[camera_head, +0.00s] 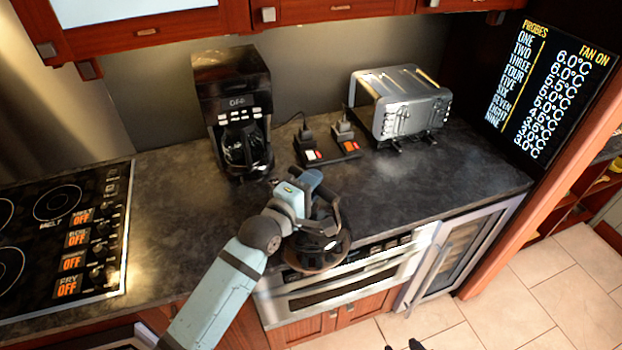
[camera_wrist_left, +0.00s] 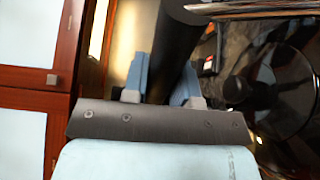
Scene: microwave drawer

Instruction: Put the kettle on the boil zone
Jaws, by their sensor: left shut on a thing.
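The dark kettle (camera_head: 325,250) with a brownish lower part hangs at the counter's front edge, in front of the drawer unit. My left gripper (camera_head: 312,184) is shut on its handle. In the left wrist view the blue fingers stand on either side of the black handle (camera_wrist_left: 174,50), and a dark round part of the kettle (camera_wrist_left: 280,90) shows at right. The black cooktop (camera_head: 75,235) is at the far left, with several ringed zones; one reads MELT. I cannot tell which ring is the boil zone. Small dark tips at the bottom edge may be my right gripper.
A coffee maker (camera_head: 236,110) stands at the back of the counter, with two small dark devices (camera_head: 328,145) and a silver toaster (camera_head: 402,102) to its right. The counter (camera_head: 170,220) is clear between cooktop and coffee maker. Upper cabinets (camera_head: 150,33) hang above.

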